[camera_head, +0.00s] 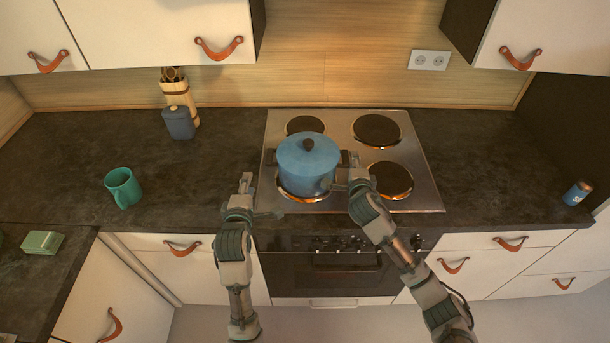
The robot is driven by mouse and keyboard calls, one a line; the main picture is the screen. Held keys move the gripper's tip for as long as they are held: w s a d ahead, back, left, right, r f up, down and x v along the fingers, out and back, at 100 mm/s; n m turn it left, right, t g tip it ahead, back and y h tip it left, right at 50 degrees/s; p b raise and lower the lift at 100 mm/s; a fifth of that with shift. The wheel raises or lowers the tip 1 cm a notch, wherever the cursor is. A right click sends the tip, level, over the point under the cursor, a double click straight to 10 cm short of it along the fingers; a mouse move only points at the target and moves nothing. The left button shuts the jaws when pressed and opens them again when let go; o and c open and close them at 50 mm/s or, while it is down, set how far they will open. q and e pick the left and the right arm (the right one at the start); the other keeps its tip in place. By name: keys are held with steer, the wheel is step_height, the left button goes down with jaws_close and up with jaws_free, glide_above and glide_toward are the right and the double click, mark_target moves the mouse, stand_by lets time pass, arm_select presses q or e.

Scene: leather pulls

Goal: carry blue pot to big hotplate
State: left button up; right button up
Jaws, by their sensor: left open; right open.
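The blue pot (308,165), with a lid and dark knob, stands upright on the front left hotplate (304,196). That plate's rim shows below it. The pot's dark handles stick out left and right. My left gripper (259,197) is open and empty, to the left of the pot and below its left handle, apart from it. My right gripper (346,176) is open close against the pot's right side, by the right handle; whether it touches is unclear. The other hotplates are bare: back left (305,125), back right (376,131) and front right (391,179). The back left looks smallest.
A green mug (123,187), a blue-grey canister (179,122) and a utensil holder (177,93) stand on the left counter. A green box (42,242) lies at the far left. A blue can (577,193) stands at the right. Upper cabinets overhang the back.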

steer(key=v, duration=1.1)
arm_select(q)
steer(key=shift+d, duration=0.1)
arm_select(e)
steer(key=shift+s, duration=0.25)
arm_select(q)
steer(key=shift+d, duration=0.15)
arm_select(e)
steer(key=shift+d, duration=0.1)
